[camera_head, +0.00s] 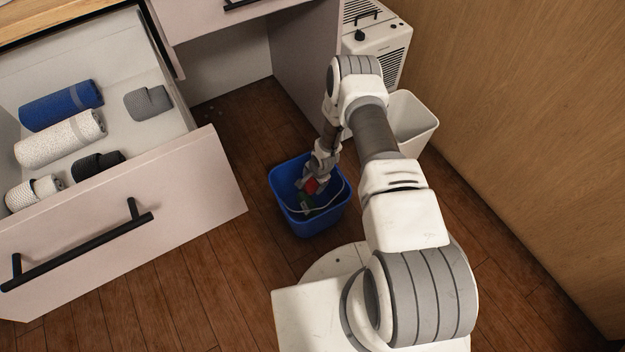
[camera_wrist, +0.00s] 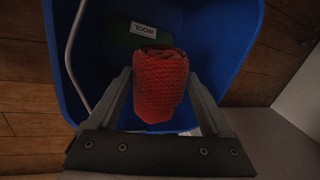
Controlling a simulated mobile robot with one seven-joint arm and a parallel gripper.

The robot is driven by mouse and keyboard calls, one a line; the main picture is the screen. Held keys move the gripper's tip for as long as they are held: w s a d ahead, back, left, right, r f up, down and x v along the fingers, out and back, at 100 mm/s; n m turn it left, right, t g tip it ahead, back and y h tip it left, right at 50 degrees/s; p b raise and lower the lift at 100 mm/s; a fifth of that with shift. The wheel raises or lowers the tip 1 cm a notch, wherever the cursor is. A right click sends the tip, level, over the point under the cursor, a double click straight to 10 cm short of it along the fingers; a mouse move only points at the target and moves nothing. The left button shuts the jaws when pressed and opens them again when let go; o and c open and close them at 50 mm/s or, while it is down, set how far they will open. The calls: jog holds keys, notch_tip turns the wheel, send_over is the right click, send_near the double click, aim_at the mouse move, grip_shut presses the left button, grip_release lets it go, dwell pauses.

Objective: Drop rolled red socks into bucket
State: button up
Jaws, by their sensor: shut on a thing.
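The rolled red socks (camera_wrist: 158,88) show large in the wrist view, between the two fingers of my gripper (camera_wrist: 160,100). My gripper is shut on them. The blue bucket (camera_wrist: 247,25) lies behind and around them in that view. In the head view my gripper (camera_head: 312,180) points down at the mouth of the blue bucket (camera_head: 300,225), and a small red part of the socks (camera_head: 311,186) shows there. How deep the socks are cannot be told. A green item with a WOOL label (camera_wrist: 125,35) lies inside the bucket beyond the socks.
An open drawer (camera_head: 215,180) at the left holds rolled items: blue (camera_head: 60,105), white (camera_head: 60,138), grey (camera_head: 148,102) and black (camera_head: 98,164). A white bin (camera_head: 415,125) and a white appliance (camera_head: 385,40) stand behind my arm. Wood floor lies clear between drawer and bucket.

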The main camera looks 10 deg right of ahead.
jog(key=o, duration=1.1)
jog(key=shift+r, duration=0.1)
jog(key=p+v, duration=0.7)
jog(key=v, duration=1)
jog(key=shift+a+r, duration=0.1)
jog(key=shift+r, duration=0.05)
